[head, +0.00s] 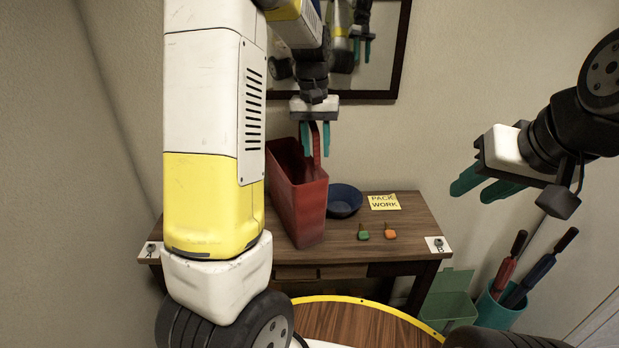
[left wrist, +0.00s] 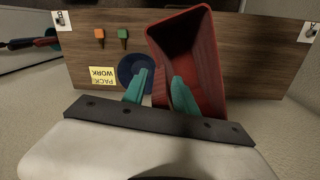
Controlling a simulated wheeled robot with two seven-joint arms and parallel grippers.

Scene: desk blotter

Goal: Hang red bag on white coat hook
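The red bag (head: 299,196) is a tall, open-topped, box-like bag standing at the left part of the wooden desk, with a strap handle rising from it. It also shows in the left wrist view (left wrist: 205,75), mouth towards the camera. My left gripper (head: 314,140) is above the bag with its fingers apart on either side of the handle; I see no clear contact. White plates with small dark hooks sit at the desk's left corner (head: 151,251) and right corner (head: 437,245). My right gripper (head: 484,187) is open and empty, right of the desk.
A blue bowl (head: 344,201), a yellow note (head: 384,202) and green (head: 363,234) and orange (head: 390,233) small items lie on the desk (head: 410,215). A green bin (head: 447,308) and a teal holder (head: 497,309) stand right. A mirror (head: 380,60) hangs behind.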

